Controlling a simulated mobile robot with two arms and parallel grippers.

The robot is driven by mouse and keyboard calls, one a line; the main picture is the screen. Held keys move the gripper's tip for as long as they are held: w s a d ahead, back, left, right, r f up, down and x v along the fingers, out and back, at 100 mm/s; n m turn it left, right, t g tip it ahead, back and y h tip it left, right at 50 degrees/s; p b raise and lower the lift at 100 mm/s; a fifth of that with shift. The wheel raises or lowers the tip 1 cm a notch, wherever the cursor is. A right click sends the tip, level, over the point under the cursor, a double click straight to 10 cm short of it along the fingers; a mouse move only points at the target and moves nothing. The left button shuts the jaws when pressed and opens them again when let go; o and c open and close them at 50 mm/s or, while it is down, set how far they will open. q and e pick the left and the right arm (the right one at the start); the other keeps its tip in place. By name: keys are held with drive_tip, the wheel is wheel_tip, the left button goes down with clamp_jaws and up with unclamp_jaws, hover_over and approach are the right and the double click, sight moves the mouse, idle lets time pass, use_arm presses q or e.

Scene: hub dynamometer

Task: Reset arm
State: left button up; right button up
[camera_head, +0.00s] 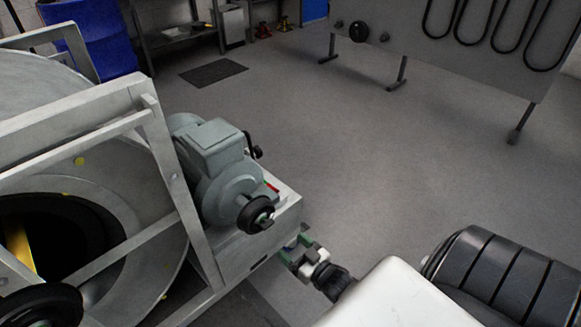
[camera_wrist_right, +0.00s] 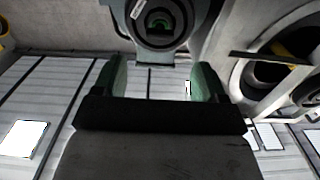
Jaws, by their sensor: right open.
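My right gripper (camera_head: 298,250) shows in the head view at the end of my arm, just right of the grey machine base and below the motor. In the right wrist view my right gripper (camera_wrist_right: 153,80) is open, its two green-padded fingers apart with nothing between them. The grey-green motor (camera_head: 216,170) with its black shaft hub (camera_head: 256,214) sits on the frame to the left of the gripper in the head view. The round motor end (camera_wrist_right: 160,24) appears beyond the fingertips in the wrist view, apart from them. My left gripper is not in view.
A large blower-like drum in a grey frame (camera_head: 150,120) fills the left side. A grey panel with black loops (camera_head: 455,45) stands on legs at the back right. A dark mat (camera_head: 213,72) lies on the floor. The floor in the middle is clear.

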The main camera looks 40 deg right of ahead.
drive_tip(key=s+a+f+n+g+h, duration=0.1)
drive_tip(key=s+a+f+g, duration=0.5)
drive_tip(key=s+f+g, duration=0.3)
drive_tip(key=s+a+f+g, duration=0.6)
drive_tip(key=s+f, duration=0.3)
drive_tip(key=s, duration=0.2)
use_arm(q)
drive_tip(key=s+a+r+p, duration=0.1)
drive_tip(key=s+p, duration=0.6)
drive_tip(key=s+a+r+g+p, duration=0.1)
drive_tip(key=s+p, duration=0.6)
drive_tip(key=p, duration=0.1)
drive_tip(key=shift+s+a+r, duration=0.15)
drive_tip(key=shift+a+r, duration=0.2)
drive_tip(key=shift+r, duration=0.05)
use_arm(e)
drive_tip(key=s+d+r+g, duration=0.2)
drive_tip(key=s+r, duration=0.1)
drive_tip(key=s, duration=1.1)
drive_tip(key=shift+s+d+n, duration=0.15)
drive_tip(key=shift+s+n, duration=0.15)
drive_tip(key=shift+s, duration=0.1)
drive_tip(key=shift+r, duration=0.1)
